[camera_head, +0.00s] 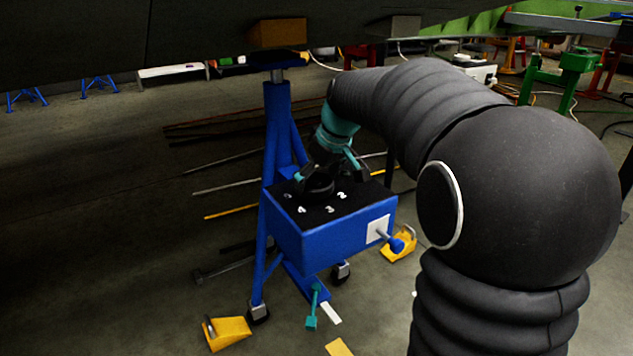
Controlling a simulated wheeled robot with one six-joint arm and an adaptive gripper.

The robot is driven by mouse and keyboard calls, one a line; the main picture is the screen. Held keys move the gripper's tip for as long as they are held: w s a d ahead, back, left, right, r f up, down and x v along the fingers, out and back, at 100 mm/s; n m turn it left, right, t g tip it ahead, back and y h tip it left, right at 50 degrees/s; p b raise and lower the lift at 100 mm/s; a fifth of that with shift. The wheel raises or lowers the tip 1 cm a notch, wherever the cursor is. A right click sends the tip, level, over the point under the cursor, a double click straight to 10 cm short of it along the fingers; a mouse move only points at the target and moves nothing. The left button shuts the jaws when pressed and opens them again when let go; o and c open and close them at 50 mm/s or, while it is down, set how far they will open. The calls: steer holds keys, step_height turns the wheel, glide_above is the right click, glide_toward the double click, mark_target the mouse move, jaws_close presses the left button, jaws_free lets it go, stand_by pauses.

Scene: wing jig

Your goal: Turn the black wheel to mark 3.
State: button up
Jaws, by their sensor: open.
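The black wheel (318,188) sits on the dark top of a blue box (325,238) on a blue stand. White marks are printed around it; the mark 3 (330,209) lies at its front, with 2 to the right and 4 to the left. The wheel's pointer, if it has one, cannot be made out. My gripper (331,173) points down over the wheel from behind, its black and teal fingers open, one on each side of it. Whether the fingers touch the wheel cannot be told. The back of the wheel is hidden by the gripper.
A blue knob (397,244) on a white plate sticks out of the box's right side. A teal lever (312,307) and yellow wedges (228,332) are low by the stand's feet. A large dark panel (130,40) hangs overhead. The floor at left is mostly clear.

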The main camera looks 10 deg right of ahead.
steer(key=shift+f, duration=0.1)
steer(key=c, duration=0.9)
